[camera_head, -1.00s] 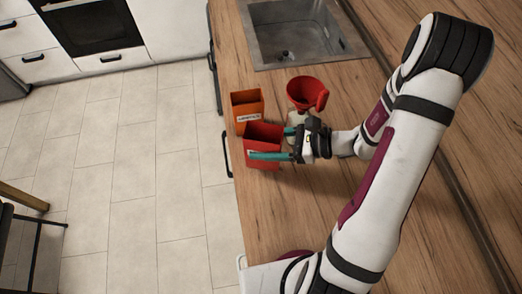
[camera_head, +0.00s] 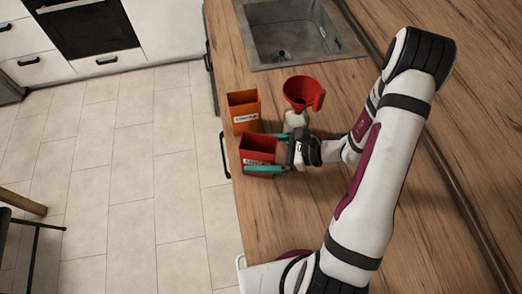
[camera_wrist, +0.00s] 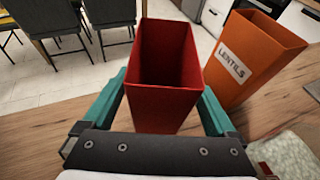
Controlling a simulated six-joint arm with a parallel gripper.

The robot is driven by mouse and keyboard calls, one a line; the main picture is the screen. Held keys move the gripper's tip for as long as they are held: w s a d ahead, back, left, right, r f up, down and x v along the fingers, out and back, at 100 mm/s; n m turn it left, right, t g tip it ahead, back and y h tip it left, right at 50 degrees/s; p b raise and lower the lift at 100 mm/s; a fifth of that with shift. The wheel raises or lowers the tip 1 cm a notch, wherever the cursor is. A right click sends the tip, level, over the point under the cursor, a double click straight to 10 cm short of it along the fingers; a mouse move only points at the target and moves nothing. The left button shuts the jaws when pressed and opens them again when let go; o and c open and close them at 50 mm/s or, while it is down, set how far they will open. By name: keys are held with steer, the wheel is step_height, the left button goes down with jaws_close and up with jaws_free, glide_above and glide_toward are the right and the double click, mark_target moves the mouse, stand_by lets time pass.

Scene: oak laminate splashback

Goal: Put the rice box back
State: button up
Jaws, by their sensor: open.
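The rice box appears to be the red open-topped box (camera_head: 258,157); its label is too small to read in the head view. It stands upright near the counter's left edge, and its inside looks empty in the wrist view (camera_wrist: 165,100). My gripper (camera_head: 270,153) is open, with its teal fingers on either side of the red box; it also shows in the wrist view (camera_wrist: 160,112). I cannot tell whether either finger touches the box. The box's underside is hidden.
An orange box (camera_head: 243,112) labelled LENTILS stands just beyond the red box. A red funnel (camera_head: 302,92) sits on a pale jar (camera_head: 292,121) to its right. The sink (camera_head: 298,35) lies beyond. The wooden counter (camera_head: 290,215) is clear on the near side.

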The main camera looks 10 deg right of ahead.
steer(key=v, duration=1.2)
steer(key=s+a+r+n+g+h, duration=0.3)
steer(key=s+a+r+n+g, duration=0.15)
steer(key=a+r+n, duration=0.3)
steer(key=s+a+r+n+h, duration=0.3)
steer(key=s+r+n+h, duration=0.1)
steer(key=s+n+h, duration=0.3)
steer(key=s+n, duration=0.2)
steer(key=s, duration=0.1)
steer(key=shift+s+a+n+g+h, duration=0.15)
steer(key=shift+s+n+g+h, duration=0.15)
steer(key=shift+n+g+h, duration=0.1)
